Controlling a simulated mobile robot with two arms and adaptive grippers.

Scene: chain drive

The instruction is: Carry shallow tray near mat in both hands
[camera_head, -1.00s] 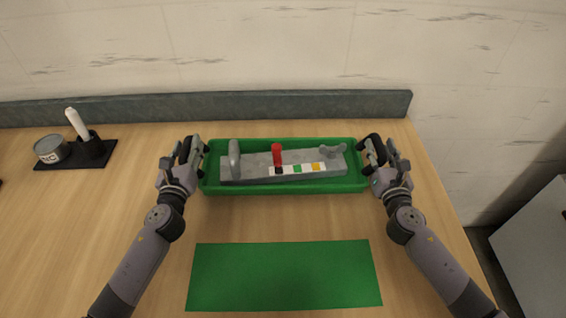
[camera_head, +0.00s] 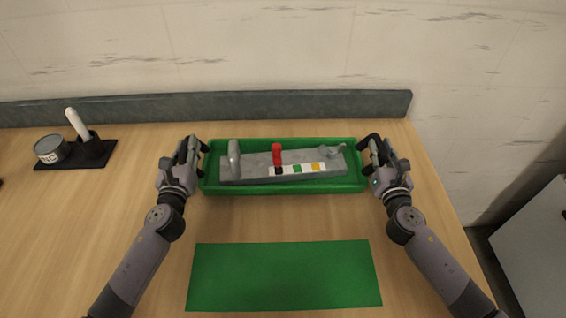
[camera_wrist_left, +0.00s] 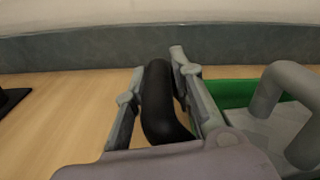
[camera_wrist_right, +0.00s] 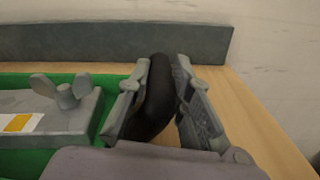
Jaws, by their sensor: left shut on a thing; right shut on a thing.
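The shallow green tray (camera_head: 284,188) lies level near the back of the table. A grey fixture (camera_head: 250,177) with a handle, a red peg, coloured squares and a wing nut sits in it. My left gripper (camera_head: 199,149) is shut on the tray's left black handle (camera_wrist_left: 159,100). My right gripper (camera_head: 370,147) is shut on the right black handle (camera_wrist_right: 155,98). The green mat (camera_head: 284,275) lies flat in front of the tray, with bare wood between them. I cannot tell whether the tray touches the table.
A black holder plate (camera_head: 77,156) with a labelled tin (camera_head: 50,149) and a white-handled tool (camera_head: 76,124) stands at the left. A dark backsplash (camera_head: 300,105) runs behind the tray. The table's right edge is close to my right arm.

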